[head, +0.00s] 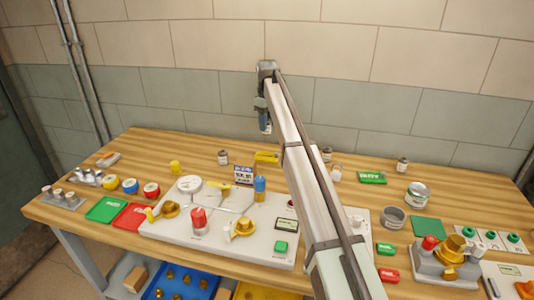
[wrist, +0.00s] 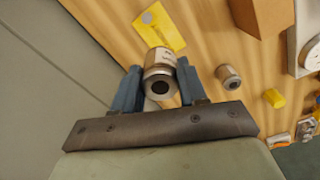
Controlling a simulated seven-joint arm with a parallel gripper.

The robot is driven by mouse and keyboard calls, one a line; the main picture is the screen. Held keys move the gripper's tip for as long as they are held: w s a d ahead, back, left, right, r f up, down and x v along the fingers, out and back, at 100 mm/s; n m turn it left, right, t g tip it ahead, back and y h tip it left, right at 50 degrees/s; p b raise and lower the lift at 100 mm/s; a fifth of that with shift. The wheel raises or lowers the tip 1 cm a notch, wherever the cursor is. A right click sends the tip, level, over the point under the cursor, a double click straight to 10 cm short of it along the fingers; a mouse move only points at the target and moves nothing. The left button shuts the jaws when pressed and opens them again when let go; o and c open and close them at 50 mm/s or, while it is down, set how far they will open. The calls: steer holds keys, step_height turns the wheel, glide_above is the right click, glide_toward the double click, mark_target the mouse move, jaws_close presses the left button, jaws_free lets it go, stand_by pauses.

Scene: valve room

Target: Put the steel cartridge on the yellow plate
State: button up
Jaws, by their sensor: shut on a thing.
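The steel cartridge (wrist: 160,62) is a short metal cylinder with a pale label and a dark hole in its near end. My gripper (wrist: 160,84) is shut on it, with one blue finger on each side. The yellow plate (wrist: 167,32) lies flat on the wooden table beyond the cartridge in the wrist view, and a small grey round mark shows on it. In the head view, my gripper (head: 265,116) hangs above the back edge of the table, and the yellow plate (head: 267,156) lies below it. The cartridge is hard to make out there.
A small labelled can (head: 222,157) and a yellow cylinder (head: 175,167) stand left of the plate. A white panel (head: 218,232) with knobs fills the front middle. The tiled wall rises close behind.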

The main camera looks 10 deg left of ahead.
steer(key=shift+s+f+m, duration=0.1)
steer(key=shift+f+m, duration=0.05)
steer(key=shift+m, duration=0.15)
glide_above(267, 156)
step_height(267, 156, down, 10)
steer(key=shift+s+r, duration=0.1)
steer(key=shift+r, duration=0.05)
stand_by(0.5)
steer(key=o, duration=1.3)
steer(key=shift+c, duration=0.2)
step_height(267, 156, up, 12)
